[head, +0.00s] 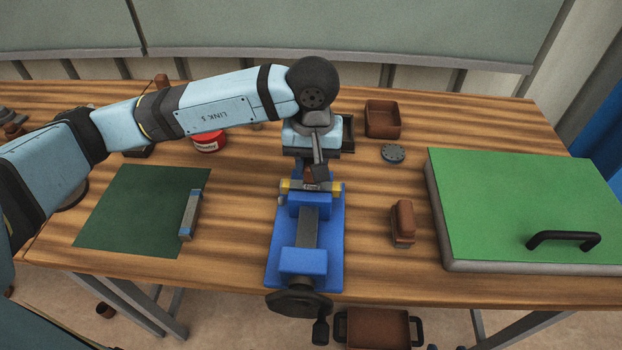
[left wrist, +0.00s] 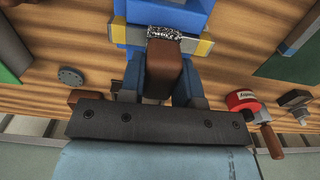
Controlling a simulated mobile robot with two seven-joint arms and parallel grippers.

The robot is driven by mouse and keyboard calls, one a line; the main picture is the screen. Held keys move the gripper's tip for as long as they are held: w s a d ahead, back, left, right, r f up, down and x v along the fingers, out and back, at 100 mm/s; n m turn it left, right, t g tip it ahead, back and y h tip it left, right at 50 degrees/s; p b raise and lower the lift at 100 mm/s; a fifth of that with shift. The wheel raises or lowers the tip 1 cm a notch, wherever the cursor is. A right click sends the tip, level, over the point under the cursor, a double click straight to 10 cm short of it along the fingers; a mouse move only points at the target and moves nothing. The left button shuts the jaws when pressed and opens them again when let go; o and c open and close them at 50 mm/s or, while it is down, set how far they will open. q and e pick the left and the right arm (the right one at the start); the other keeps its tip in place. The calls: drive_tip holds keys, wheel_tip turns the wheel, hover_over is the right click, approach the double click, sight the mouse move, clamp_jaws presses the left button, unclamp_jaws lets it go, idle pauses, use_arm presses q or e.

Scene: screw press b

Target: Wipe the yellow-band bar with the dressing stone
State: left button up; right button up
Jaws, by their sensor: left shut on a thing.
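The yellow-band bar (head: 333,186) is clamped across the blue screw press (head: 305,262), in the middle of the table. Its yellow ends show on both sides in the left wrist view (left wrist: 203,47), with a speckled grey patch between them. My left gripper (left wrist: 161,75) is shut on a brown block, seemingly the dressing stone (left wrist: 164,68). The block's far end is at the speckled patch; I cannot tell whether it touches. In the head view my left gripper (head: 312,172) is just behind the bar and partly hides the block. My right gripper is not in view.
A blue-ended bar (head: 190,213) lies on the dark green mat (head: 130,215). A brown-topped block (head: 403,222) lies right of the press, near a green-lidded case (head: 520,200). A brown tray (head: 383,118), grey disc (head: 393,153) and red tin (head: 209,142) stand farther back.

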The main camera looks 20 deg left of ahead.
use_arm(q)
drive_tip(key=shift+r+p, duration=0.45)
drive_tip(key=shift+r, duration=1.6)
